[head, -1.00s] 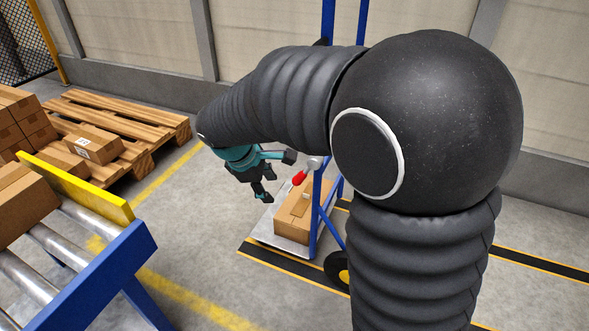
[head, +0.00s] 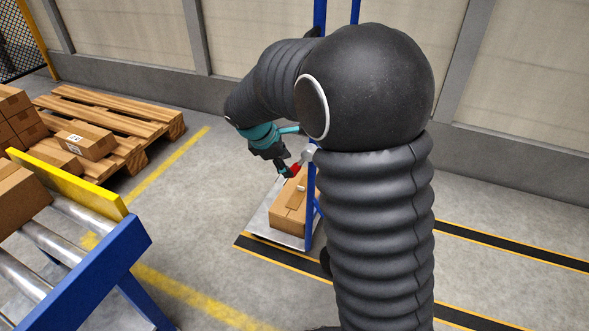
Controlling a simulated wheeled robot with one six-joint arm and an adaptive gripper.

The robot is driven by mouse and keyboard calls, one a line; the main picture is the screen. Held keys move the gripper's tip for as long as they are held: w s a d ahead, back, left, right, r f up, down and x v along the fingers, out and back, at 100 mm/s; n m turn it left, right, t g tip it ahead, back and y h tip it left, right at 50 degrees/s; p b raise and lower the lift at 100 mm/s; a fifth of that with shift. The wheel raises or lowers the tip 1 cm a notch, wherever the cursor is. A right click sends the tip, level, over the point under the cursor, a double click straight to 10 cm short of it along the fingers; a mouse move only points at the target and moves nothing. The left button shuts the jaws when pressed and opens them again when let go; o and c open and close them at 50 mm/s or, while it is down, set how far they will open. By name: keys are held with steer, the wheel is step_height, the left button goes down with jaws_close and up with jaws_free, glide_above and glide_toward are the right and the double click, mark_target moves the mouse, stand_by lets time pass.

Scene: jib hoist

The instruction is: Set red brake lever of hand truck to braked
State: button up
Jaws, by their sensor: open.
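The red brake lever (head: 295,168) sits on the left side of the hand truck's blue upright frame (head: 310,200), at a light grey pivot, and slants down to the left. My gripper (head: 287,173) is open, with its dark fingers right at the lever's red grip. A finger overlaps the lever's lower left end in the picture; I cannot tell whether they touch. The hand truck's grey base plate (head: 262,222) carries a cardboard box (head: 287,213). My arm hides much of the frame's right side and the wheel.
A roller conveyor with a blue frame (head: 105,270) and a yellow end stop (head: 70,184) stands at the left front. Wooden pallets (head: 130,115) with cardboard boxes (head: 85,141) lie behind it. A wall runs along the back. The floor between conveyor and hand truck is clear.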

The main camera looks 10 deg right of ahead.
mark_target(294, 169)
steer(key=x, duration=0.5)
steer(key=shift+w+d+b, duration=0.2)
steer(key=shift+d+b, duration=0.2)
steer(key=shift+d, duration=0.1)
jaws_close()
